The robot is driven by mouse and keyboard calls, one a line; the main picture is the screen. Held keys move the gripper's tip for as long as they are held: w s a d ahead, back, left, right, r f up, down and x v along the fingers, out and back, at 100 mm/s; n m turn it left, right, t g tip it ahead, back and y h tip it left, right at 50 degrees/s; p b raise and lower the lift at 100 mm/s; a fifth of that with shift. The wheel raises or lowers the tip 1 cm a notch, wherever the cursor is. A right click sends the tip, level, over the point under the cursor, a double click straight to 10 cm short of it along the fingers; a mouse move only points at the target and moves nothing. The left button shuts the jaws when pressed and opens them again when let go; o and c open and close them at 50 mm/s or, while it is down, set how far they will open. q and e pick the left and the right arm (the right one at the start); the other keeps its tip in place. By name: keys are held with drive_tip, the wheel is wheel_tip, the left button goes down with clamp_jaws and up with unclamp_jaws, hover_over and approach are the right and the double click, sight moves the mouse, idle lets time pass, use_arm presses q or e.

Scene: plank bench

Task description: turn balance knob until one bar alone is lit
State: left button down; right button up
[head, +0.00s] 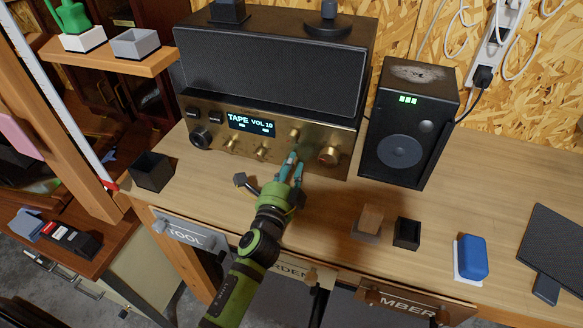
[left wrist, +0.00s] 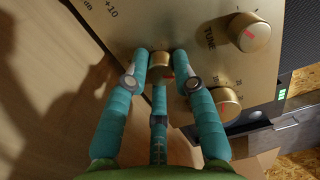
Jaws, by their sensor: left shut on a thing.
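The brass-fronted receiver (head: 225,158) stands at the back of the bench, its display (head: 251,123) reading "TAPE VOL 18". My left gripper (head: 292,162) reaches its lower front. In the left wrist view its teal fingers close around a small brass knob (left wrist: 159,64), covering its sides. The knob's label is hidden, so I cannot read whether it says balance. A knob marked TUNE (left wrist: 247,33) and another brass knob (left wrist: 222,104) are close by. On the speaker (head: 402,152), green bars (head: 408,100) are lit side by side, apparently three. My right gripper is not in view.
On the bench are a dark open box (head: 152,171), a small wooden block (head: 370,218), a small black box (head: 407,233), a blue object (head: 472,257) and a dark paddle-like board (head: 552,250). Bare wood lies in front of the speaker.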

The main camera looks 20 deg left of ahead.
use_arm(q)
drive_tip(key=m, duration=0.5)
drive_tip(key=shift+a+r+m, duration=0.15)
drive_tip(key=shift+a+m, duration=0.15)
drive_tip(key=shift+m, duration=0.1)
drive_tip(key=shift+w+r, duration=0.1)
drive_tip(key=c, duration=1)
unclamp_jaws()
drive_tip(key=shift+s+d+f, duration=0.15)
drive_tip(key=shift+s+f, duration=0.1)
drive_tip(key=shift+s, duration=0.3)
drive_tip(key=s, duration=1.1)
drive_tip(key=shift+a+f, duration=0.2)
